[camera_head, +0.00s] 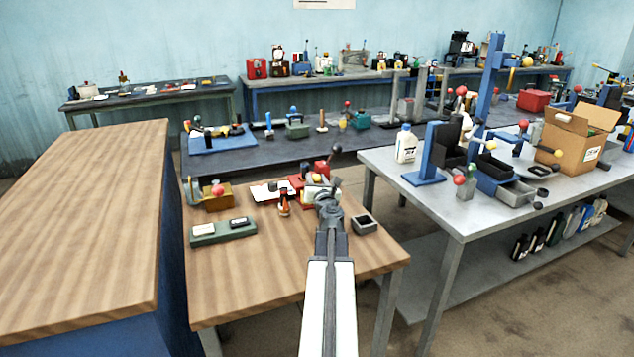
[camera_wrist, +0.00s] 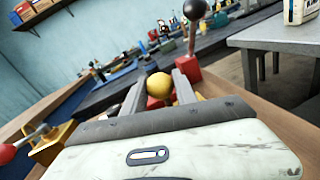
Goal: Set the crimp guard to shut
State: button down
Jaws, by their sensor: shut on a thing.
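My gripper (camera_head: 326,196) reaches over the wooden bench to a small red device (camera_head: 297,184) near its right side. In the wrist view my gripper (camera_wrist: 160,82) has its two grey fingers on either side of a round yellow knob (camera_wrist: 159,86), shut on it. Red parts (camera_wrist: 188,68) show just beyond the fingers. A lever with a black ball (camera_wrist: 194,10) stands up behind them; the black ball (camera_head: 336,149) also shows in the head view. I cannot tell which part is the crimp guard or how it is set; my gripper hides much of the device.
A brass-coloured block with a red ball (camera_head: 218,190) and a green tray (camera_head: 222,231) stand on the left of the wooden bench (camera_head: 290,265). The bench front is clear.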

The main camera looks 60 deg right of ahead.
jog(key=x, duration=0.3)
jog(key=shift+w+a+r, duration=0.1)
jog(key=shift+w, duration=0.35)
jog(key=c, duration=1)
grip_release()
jog(key=v, duration=0.8)
